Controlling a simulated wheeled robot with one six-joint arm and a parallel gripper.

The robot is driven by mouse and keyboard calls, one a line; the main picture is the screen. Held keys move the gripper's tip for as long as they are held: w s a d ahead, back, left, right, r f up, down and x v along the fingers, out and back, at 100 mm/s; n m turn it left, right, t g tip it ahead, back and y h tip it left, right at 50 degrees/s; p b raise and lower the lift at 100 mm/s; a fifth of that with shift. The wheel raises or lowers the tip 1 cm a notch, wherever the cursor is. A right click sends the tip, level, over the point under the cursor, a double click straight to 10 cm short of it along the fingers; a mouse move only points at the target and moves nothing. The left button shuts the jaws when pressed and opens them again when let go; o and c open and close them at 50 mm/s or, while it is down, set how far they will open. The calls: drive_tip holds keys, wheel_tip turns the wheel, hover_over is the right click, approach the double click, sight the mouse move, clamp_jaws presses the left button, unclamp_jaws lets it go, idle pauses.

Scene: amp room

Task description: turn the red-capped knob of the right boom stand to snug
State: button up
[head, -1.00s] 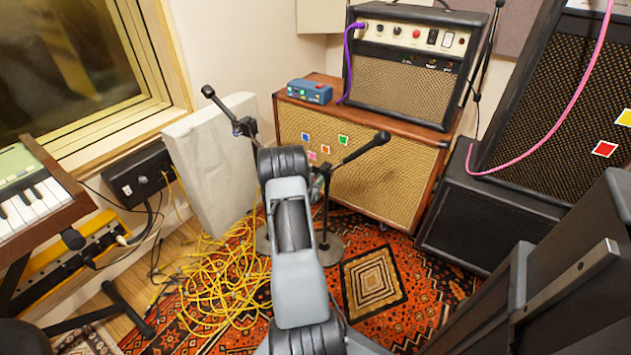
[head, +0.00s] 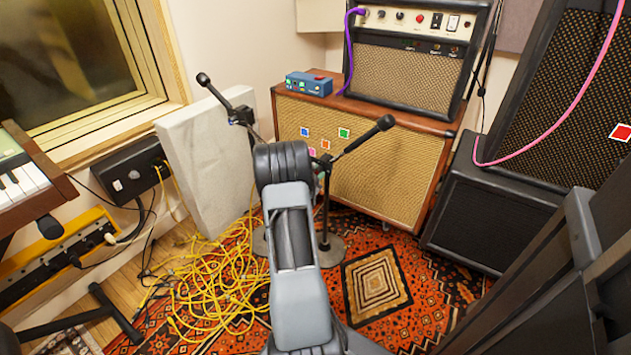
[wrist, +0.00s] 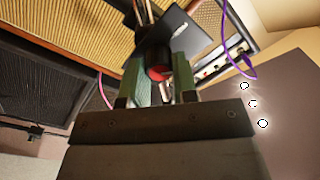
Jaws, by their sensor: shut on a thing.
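The right boom stand (head: 323,213) stands on the rug, its boom slanting up to a black microphone (head: 385,122) at the right. In the wrist view, the red-capped knob (wrist: 159,73) sits between the two greenish fingers of my gripper (wrist: 157,78). The gripper is shut on the knob, with its red face towards the wrist camera. In the head view, my arm hides the gripper and the knob. The left boom stand (head: 241,116) is just left of my arm, its own microphone (head: 203,78) pointing up left. Whether the knob is tight cannot be told.
A tan-fronted cabinet (head: 390,175) stands close behind the stands, with an amp (head: 408,75) and a blue pedal (head: 309,84) on top. A white panel (head: 207,155) is at the left. Yellow cables (head: 205,285) lie tangled on the rug. Black speakers (head: 490,218) crowd the right.

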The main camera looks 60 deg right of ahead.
drive_tip(key=m+b, duration=0.2)
drive_tip(key=m, duration=0.1)
drive_tip(key=m+b, duration=0.1)
drive_tip(key=b, duration=0.1)
drive_tip(key=shift+f+m, duration=0.25)
drive_tip(key=shift+m, duration=0.15)
drive_tip(key=shift+r+m+b, duration=0.1)
drive_tip(key=shift+m+b, duration=0.35)
drive_tip(key=shift+m, duration=2.15)
drive_tip(key=o, duration=0.9)
drive_tip(key=a+p, duration=0.3)
drive_tip(key=a, duration=1.1)
drive_tip(key=shift+p, duration=0.4)
